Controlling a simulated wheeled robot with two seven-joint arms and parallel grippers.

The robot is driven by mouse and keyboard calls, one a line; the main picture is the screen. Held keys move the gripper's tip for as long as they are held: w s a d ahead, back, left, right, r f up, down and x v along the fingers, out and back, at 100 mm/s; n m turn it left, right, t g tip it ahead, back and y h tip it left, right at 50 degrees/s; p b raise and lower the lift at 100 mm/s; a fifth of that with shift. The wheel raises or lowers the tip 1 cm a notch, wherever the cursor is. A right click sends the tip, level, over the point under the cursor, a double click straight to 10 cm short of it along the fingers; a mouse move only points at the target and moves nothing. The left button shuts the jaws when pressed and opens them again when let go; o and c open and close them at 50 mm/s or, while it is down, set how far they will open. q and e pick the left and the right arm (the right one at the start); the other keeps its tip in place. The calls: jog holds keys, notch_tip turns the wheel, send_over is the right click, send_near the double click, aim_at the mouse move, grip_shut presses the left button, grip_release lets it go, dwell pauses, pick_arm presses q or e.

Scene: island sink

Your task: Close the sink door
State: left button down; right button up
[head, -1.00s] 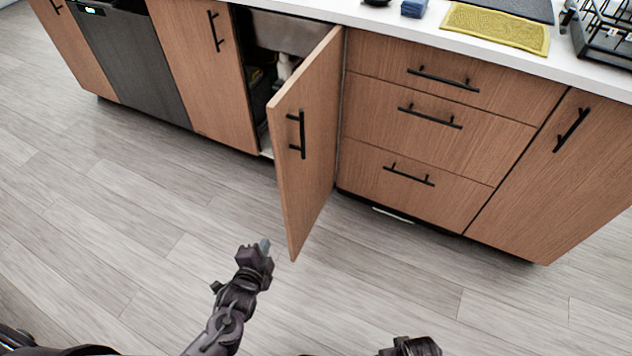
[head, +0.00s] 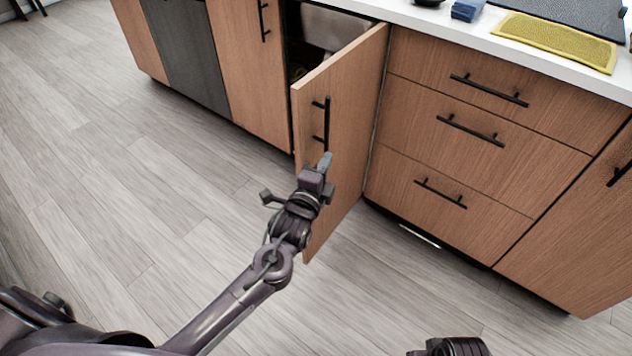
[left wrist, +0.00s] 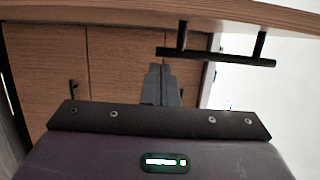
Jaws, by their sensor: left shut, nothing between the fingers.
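The sink door (head: 345,95) is a wooden cabinet door with a black bar handle (head: 326,124), and it stands wide open, swung out from the cabinet. In the left wrist view its edge runs along the top, with the handle (left wrist: 216,58) hanging just beyond my fingers. My left gripper (head: 325,161) is shut and empty, in front of the door just below the handle in the head view. Its fingers show together in the left wrist view (left wrist: 160,85). I cannot tell whether they touch the door. Part of my right arm shows at the bottom edge; its fingers are out of view.
The open sink cabinet (head: 325,28) shows a dark interior left of the door. Drawers (head: 470,130) stand to its right, a dark dishwasher (head: 190,55) to the left. A yellow mat (head: 555,42) and a blue sponge (head: 467,10) lie on the counter. The floor is clear.

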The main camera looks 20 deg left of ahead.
aim_at(310, 157)
pick_arm(q)
jog(key=shift+w+a, duration=0.3)
jog(key=shift+a, duration=0.65)
jog(key=shift+w+a, duration=0.25)
jog(key=shift+a, duration=0.7)
